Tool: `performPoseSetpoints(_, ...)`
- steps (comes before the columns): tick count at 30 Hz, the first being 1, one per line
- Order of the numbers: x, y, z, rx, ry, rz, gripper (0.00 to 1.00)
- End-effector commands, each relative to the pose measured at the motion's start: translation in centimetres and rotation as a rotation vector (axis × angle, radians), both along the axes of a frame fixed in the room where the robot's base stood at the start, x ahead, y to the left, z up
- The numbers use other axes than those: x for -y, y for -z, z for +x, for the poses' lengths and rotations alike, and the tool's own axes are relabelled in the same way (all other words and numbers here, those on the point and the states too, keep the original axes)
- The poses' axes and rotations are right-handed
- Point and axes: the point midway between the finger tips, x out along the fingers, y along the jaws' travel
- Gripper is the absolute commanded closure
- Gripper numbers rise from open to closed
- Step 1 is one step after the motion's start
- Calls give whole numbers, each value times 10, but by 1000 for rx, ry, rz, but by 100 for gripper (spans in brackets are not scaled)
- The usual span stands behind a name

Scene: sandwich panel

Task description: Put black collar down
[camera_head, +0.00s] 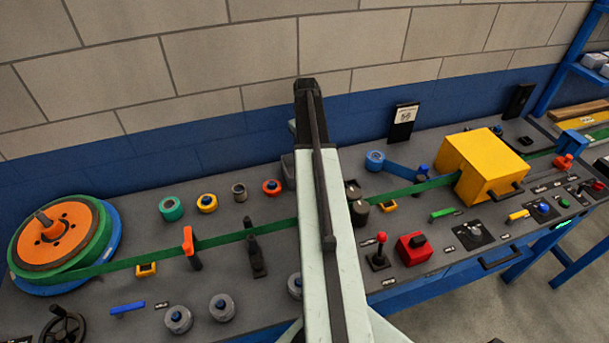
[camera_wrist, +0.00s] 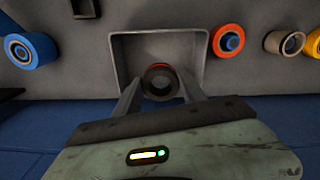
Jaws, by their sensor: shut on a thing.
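In the wrist view my gripper (camera_wrist: 159,88) is shut on the black collar (camera_wrist: 158,75), a dark ring with a round hole. The fingers grip it from both sides. The collar shows against the opening of a grey open-topped bin (camera_wrist: 118,60); its exact height above the bin floor I cannot tell. A small reddish patch shows just behind the collar, too hidden to identify. In the head view my arm hides the gripper and the collar, and only the left edge of the bin (camera_head: 288,170) shows.
A red-orange collar (camera_wrist: 228,40) stands close beside the bin, then a tan one (camera_wrist: 285,42). A blue roll (camera_wrist: 28,48) is on the bin's other side. In the head view a green belt (camera_head: 220,239) crosses the bench from the reel (camera_head: 60,232) to a yellow box (camera_head: 484,165).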

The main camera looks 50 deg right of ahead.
Motion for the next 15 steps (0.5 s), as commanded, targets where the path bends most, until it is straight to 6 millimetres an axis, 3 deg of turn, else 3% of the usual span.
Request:
performPoseSetpoints(4,0,17,-1,0,2,0,97)
performPoseSetpoints(10,0,61,-1,0,4,0,97)
performPoseSetpoints(15,0,65,-1,0,4,0,97)
